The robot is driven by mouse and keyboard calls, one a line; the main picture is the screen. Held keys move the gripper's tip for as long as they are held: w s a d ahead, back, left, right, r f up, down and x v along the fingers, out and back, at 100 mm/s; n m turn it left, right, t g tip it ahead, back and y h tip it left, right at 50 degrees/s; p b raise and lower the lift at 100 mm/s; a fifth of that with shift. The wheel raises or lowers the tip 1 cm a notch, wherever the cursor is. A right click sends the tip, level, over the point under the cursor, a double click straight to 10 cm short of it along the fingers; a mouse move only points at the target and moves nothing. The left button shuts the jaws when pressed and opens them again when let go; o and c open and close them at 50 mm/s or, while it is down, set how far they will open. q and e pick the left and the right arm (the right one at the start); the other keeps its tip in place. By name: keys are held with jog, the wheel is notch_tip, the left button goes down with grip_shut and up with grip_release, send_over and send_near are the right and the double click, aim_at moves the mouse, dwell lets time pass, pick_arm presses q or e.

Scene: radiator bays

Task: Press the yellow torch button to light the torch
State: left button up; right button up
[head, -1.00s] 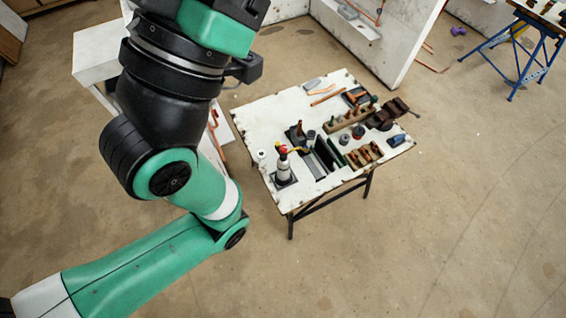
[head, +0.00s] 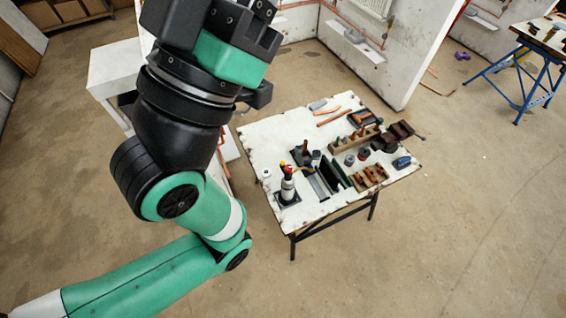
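The torch (head: 288,188) stands upright on a dark square base at the near left part of the white worktable. It has a pale grey canister body and a red part at its top. No flame is visible. My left arm comes in from the left and rises in front of the table's left side. The dark body of my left gripper (head: 235,28) is at the top edge, its fingertips not visible. It appears apart from the torch. My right gripper is out of view.
The white worktable (head: 262,140) also holds a vise (head: 393,137), a wooden rack (head: 357,137), copper pipe pieces and a blue tool (head: 402,162). A white wall partition stands behind it. A blue stand (head: 530,75) is at the far right.

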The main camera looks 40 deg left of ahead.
pick_arm(q)
grip_shut()
dwell(1.4)
